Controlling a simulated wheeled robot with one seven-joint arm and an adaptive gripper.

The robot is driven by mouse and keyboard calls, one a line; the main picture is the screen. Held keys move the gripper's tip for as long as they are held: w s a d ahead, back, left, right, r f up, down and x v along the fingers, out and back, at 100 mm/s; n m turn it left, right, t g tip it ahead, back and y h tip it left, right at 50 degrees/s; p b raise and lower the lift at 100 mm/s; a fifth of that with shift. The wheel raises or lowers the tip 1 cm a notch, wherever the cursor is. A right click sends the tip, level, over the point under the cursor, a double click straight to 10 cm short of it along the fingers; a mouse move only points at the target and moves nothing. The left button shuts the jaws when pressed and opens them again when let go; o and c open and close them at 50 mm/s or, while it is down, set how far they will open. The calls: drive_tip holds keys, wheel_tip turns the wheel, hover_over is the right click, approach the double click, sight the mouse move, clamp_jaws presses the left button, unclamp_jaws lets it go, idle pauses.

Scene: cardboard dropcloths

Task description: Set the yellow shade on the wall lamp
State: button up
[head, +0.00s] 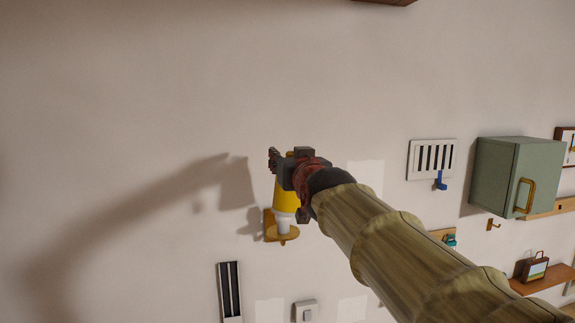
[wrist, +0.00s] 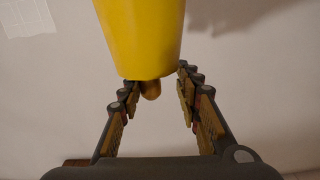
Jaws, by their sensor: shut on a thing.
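The yellow shade (head: 286,196) hangs below my gripper (head: 288,168) in the head view, about upright. In the wrist view the yellow shade (wrist: 140,35) fills the top middle, and its small wooden knob (wrist: 151,90) lies between the fingertips of my gripper (wrist: 156,88). My gripper is shut on the shade at this knob end. The wall lamp has a wooden bracket (head: 270,226) and a white bulb part (head: 283,225) showing under the shade's lower edge. The shade is in line above the lamp. Whether it rests on the lamp cannot be told.
A green cabinet (head: 495,175) and a white vent (head: 432,159) are on the wall to the right. A dark slotted panel (head: 230,290) and a wall switch (head: 306,311) lie below the lamp. The wall to the left is bare, with my arm's shadow on it.

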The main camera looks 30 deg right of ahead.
sight(286, 198)
drive_tip(key=x, duration=0.8)
drive_tip(key=shift+w+b, duration=0.3)
drive_tip(key=shift+b, duration=0.15)
wheel_tip(286, 198, down, 9)
drive_tip(key=b, duration=0.9)
drive_tip(key=shift+c, duration=0.2)
drive_tip(key=shift+f+b, duration=0.6)
idle(0.6)
drive_tip(key=o, duration=1)
drive_tip(key=shift+o, duration=1)
drive_tip(key=shift+o, duration=1.4)
drive_tip(key=shift+s, duration=0.1)
drive_tip(key=shift+b+v, duration=1.35)
drive_tip(key=shift+v, duration=2.65)
drive_tip(key=shift+r, duration=0.1)
